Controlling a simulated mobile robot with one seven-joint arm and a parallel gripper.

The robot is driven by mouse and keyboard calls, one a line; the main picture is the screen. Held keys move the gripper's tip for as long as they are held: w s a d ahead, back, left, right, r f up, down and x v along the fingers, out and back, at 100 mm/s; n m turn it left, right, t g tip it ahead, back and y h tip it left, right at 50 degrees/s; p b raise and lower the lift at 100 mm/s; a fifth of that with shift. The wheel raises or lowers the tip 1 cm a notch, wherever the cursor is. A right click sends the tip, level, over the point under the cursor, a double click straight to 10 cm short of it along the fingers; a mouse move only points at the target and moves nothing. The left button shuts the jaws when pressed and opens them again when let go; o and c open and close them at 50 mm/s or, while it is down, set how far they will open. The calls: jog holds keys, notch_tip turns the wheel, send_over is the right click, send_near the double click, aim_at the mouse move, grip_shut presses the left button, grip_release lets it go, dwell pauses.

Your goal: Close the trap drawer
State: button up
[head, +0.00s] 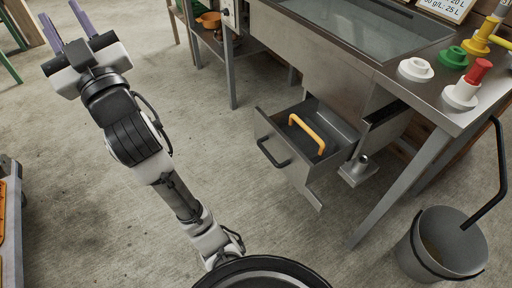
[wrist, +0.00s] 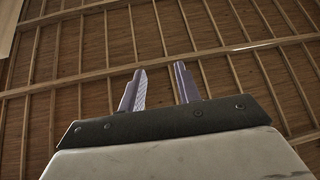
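The trap drawer (head: 285,159) is a grey metal drawer under the steel sink table, pulled out. It has a dark handle (head: 272,152) on its front, and a yellow-orange bar handle (head: 307,134) shows inside it. My gripper (head: 64,27) is raised at the upper left in the head view, well apart from the drawer, with its fingers pointing up. The fingers also show in the wrist view (wrist: 160,88), spread apart with nothing between them. The wrist view shows no drawer, only a wooden slatted surface behind the fingers.
The steel table (head: 425,92) carries a white knob (head: 416,68), a green one (head: 455,57) and a red-topped one (head: 475,75). A grey bucket (head: 412,243) stands at lower right, and a table leg (head: 395,190) is right of the drawer. Floor left of the drawer is clear.

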jog(key=w+d+f+m+g+h+p, duration=0.1)
jog(key=w+d+f+m+h+p, duration=0.25)
jog(key=w+d+f+h, duration=0.5)
jog(key=w+d+f+m+h+p, duration=0.2)
jog(key=w+d+f+m+h, duration=0.35)
jog(key=w+d, duration=0.55)
jog(key=n+g+h+p, duration=0.2)
jog(key=n+g+h, duration=0.45)
jog(key=h, duration=0.95)
send_near(268, 153)
jog(key=shift+m+g, duration=0.55)
jog(key=shift+m, duration=0.1)
jog(key=x, duration=1)
jog(key=shift+w+a+f, duration=0.1)
jog(key=shift+w, duration=0.25)
grip_shut()
